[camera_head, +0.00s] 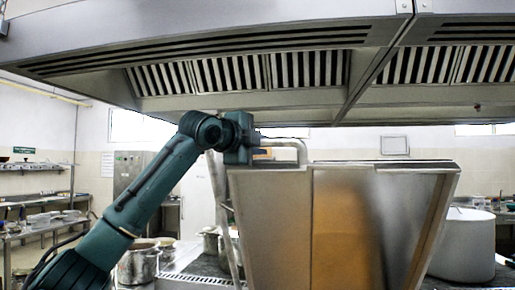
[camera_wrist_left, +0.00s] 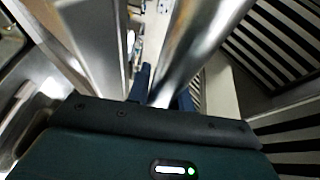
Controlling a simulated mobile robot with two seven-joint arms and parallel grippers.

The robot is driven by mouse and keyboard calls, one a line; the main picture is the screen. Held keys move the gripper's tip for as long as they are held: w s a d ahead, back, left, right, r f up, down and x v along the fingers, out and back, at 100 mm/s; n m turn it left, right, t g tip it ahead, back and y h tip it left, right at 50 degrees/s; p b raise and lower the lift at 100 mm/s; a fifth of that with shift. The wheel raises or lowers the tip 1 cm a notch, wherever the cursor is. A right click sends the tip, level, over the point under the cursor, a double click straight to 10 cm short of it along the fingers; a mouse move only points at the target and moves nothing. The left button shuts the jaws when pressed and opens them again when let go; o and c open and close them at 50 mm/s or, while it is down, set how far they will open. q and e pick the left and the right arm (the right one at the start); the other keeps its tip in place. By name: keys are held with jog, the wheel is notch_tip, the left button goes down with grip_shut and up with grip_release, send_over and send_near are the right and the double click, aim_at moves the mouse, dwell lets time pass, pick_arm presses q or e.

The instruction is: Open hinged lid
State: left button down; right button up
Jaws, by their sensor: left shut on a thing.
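The hinged lid (camera_head: 345,225) is a large metal panel that stands raised and steeply tilted in the middle of the head view. Its tubular handle (camera_head: 298,146) sticks up at the top left edge. My left gripper (camera_head: 262,152) is at that handle, shut on it. In the left wrist view the shiny handle bar (camera_wrist_left: 200,40) runs between the dark fingers (camera_wrist_left: 163,92) of the gripper. The opening under the lid is hidden from the head view. My right gripper is not in view.
A large extractor hood (camera_head: 240,30) hangs close above the lid and my left arm. Metal pots (camera_head: 138,265) stand at the lower left, and a big white pot (camera_head: 466,245) stands to the right. Shelves (camera_head: 40,222) line the far left wall.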

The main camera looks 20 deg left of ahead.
pick_arm(q)
jog(key=shift+w+f, duration=0.15)
jog(key=shift+f, duration=0.3)
jog(key=c, duration=1.5)
grip_release()
jog(key=shift+c, duration=0.2)
jog(key=shift+r, duration=0.1)
jog(key=s+a+r+b, duration=0.1)
jog(key=s+b, duration=0.3)
jog(key=s, duration=0.9)
jog(key=shift+a, duration=0.55)
